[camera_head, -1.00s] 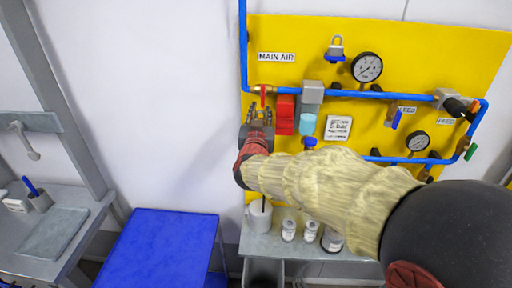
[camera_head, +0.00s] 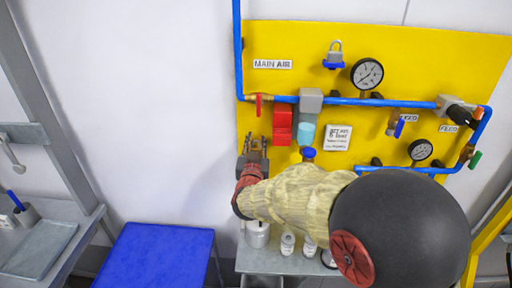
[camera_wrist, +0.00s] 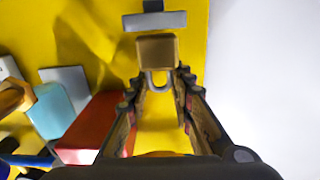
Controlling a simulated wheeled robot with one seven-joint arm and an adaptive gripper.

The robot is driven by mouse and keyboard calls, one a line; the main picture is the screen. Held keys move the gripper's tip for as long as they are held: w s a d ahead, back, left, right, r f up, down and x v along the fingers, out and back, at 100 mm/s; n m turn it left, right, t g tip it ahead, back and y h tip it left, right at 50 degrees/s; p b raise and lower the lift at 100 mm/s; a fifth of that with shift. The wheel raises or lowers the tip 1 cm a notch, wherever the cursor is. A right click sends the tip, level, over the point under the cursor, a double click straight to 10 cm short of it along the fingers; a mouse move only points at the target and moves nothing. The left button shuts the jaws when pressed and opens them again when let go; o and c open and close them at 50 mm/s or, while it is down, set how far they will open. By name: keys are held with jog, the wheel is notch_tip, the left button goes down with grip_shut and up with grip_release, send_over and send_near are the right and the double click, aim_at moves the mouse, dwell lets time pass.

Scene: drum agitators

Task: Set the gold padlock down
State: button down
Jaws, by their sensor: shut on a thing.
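The gold padlock (camera_wrist: 157,50) shows in the wrist view, just beyond my fingertips, with its grey shackle pointing back between them. My gripper (camera_wrist: 160,82) is shut on it by the shackle end. In the head view my gripper (camera_head: 256,146) points up in front of the left edge of the yellow panel (camera_head: 450,60), below and left of the red box. I cannot make out the gold padlock there.
A red box (camera_head: 282,125) and light-blue cup (camera_head: 305,133) are beside my gripper. Blue pipe (camera_head: 345,101) crosses above. A grey padlock (camera_head: 334,55) hangs upper middle. Below stand a grey shelf (camera_head: 285,264) with a mug (camera_head: 257,235) and jars, and a blue table (camera_head: 155,258).

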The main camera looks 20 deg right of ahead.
jog(key=shift+f, duration=0.6)
jog(key=shift+f, duration=0.1)
jog(key=c, duration=1.6)
grip_release()
jog(key=shift+f, duration=0.1)
jog(key=shift+o, duration=0.2)
